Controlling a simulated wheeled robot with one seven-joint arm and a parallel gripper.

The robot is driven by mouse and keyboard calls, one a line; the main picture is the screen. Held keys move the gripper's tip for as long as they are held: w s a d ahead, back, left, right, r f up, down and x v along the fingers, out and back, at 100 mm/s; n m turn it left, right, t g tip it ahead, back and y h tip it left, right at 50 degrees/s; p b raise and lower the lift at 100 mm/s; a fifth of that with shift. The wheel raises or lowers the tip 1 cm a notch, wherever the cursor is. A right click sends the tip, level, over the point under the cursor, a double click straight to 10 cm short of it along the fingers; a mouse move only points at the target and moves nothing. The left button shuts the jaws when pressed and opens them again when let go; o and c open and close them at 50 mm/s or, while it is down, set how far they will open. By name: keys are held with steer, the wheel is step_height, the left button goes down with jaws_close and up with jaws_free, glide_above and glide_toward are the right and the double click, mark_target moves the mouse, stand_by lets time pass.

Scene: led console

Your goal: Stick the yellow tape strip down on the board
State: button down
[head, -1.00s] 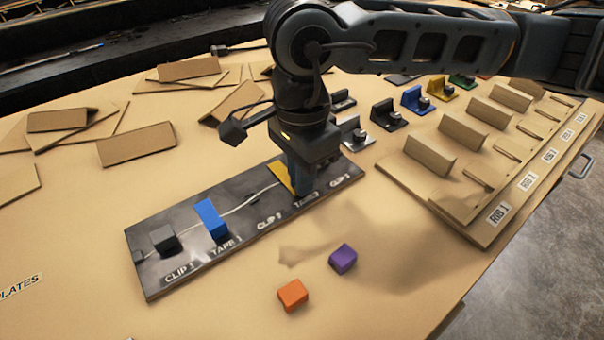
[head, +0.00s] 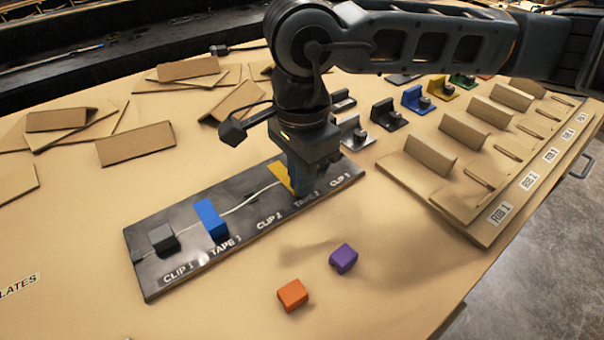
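The dark board (head: 172,282) lies on the table with printed labels for clips and tapes. The yellow tape strip (head: 283,176) lies across the white cable (head: 245,204) near the board's right part, by the second tape label. My gripper (head: 302,192) points down right at the strip and hides its right side. I cannot tell whether the fingers touch the strip or how far apart they are. The blue tape strip (head: 211,219) sits on the board to the left. A dark grey clip (head: 163,238) stands at the board's left end.
An orange block (head: 292,295) and a purple block (head: 343,258) lie in front of the board. Wooden rib pieces (head: 430,155) stand on a panel at right. Coloured brackets (head: 415,100) stand behind. Flat wooden plates (head: 136,145) lie at left.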

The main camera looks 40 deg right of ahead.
steer(key=c, duration=1.2)
jaws_free()
steer(key=shift+c, duration=0.2)
step_height(320, 180, up, 8)
steer(key=shift+f+b, duration=0.15)
steer(key=shift+b, duration=0.35)
steer(key=shift+s, duration=0.1)
